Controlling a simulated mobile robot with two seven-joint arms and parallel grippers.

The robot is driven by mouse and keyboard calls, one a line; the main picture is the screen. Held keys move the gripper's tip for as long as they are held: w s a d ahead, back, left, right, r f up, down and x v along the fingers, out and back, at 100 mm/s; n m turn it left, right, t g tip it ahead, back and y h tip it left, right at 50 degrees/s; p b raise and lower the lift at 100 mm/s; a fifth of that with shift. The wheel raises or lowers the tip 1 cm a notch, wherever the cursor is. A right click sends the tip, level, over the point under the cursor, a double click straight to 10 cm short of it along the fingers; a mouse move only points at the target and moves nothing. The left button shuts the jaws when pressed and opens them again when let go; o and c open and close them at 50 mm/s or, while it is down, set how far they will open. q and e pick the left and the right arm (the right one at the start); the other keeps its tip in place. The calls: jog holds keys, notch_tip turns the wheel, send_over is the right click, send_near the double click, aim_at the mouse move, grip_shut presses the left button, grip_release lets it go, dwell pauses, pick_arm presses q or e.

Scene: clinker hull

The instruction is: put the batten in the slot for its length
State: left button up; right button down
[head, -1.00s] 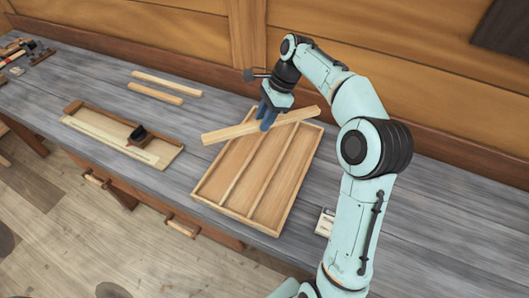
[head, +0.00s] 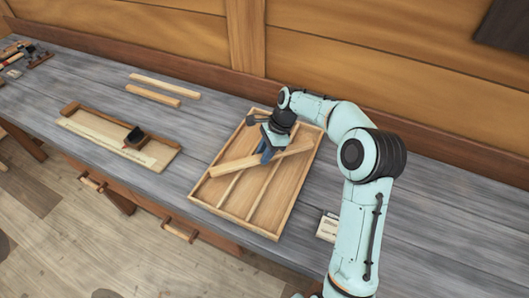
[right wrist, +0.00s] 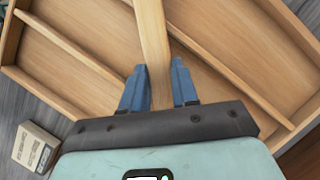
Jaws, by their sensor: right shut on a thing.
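The pale wooden batten (head: 232,166) is held in my right gripper (head: 266,154), whose blue fingers close on it near its middle. In the right wrist view the batten (right wrist: 152,35) runs between the two fingers (right wrist: 159,88). The slotted wooden tray (head: 240,228) lies under the batten, with thin dividers splitting it into long slots. The batten lies crosswise over the dividers, slanted to the slots, not along one. Whether it touches the dividers or hangs just above cannot be told. My left gripper is not in view.
Two loose battens (head: 153,95) lie on the bench at the back left. A small pale box (head: 327,229) stands right of the tray.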

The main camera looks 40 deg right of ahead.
jog(key=shift+w, duration=0.1)
jog(key=c, duration=0.9)
grip_release()
jog(key=shift+f, duration=0.15)
jog(key=shift+o, duration=0.2)
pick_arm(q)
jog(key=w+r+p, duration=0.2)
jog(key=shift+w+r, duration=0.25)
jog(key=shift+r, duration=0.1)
pick_arm(e)
jog(key=v, duration=1.2)
jog(key=shift+r, duration=0.25)
